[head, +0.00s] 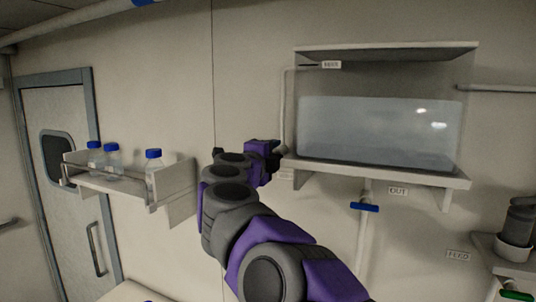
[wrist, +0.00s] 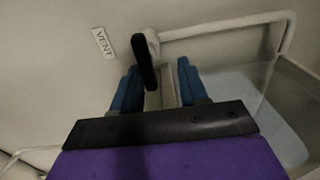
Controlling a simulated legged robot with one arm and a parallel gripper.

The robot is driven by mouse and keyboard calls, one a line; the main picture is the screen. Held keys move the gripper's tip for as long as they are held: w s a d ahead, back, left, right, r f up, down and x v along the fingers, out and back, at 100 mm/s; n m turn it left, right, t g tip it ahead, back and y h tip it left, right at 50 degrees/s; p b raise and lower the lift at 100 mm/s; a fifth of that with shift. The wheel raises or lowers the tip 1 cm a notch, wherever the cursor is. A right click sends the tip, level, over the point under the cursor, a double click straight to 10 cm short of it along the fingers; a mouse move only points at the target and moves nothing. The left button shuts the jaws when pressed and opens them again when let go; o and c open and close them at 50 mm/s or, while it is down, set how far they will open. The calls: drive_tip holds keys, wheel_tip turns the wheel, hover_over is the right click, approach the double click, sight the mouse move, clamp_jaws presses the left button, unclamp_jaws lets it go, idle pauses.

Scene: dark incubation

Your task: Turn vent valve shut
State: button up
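The vent valve shows in the wrist view as a black lever handle (wrist: 145,62) on a pale grey pipe fitting, beside a label reading VENT (wrist: 103,42). The handle slants slightly in the picture. My gripper (wrist: 158,85) has its two blue fingers apart, one on either side of the fitting and the lower end of the handle. I cannot tell whether either finger touches them. In the head view my gripper (head: 276,155) is at the left end of the tank shelf, and my arm and gripper hide the vent valve.
A clear water tank (head: 380,130) stands on a wall shelf (head: 400,175), right of my gripper. A pipe (head: 283,105) rises along its left side. A shelf (head: 125,184) at left holds blue-capped bottles.

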drive_tip(key=shift+w+d+f, duration=0.2)
drive_tip(key=shift+d+f, duration=0.05)
drive_tip(key=shift+f, duration=0.35)
drive_tip(key=b+v, duration=0.2)
drive_tip(key=v, duration=1.5)
drive_tip(key=shift+s+a+r+b, duration=0.2)
drive_tip(key=shift+s+r+b, duration=0.05)
drive_tip(key=shift+r+b, duration=0.1)
drive_tip(key=shift+a, duration=0.1)
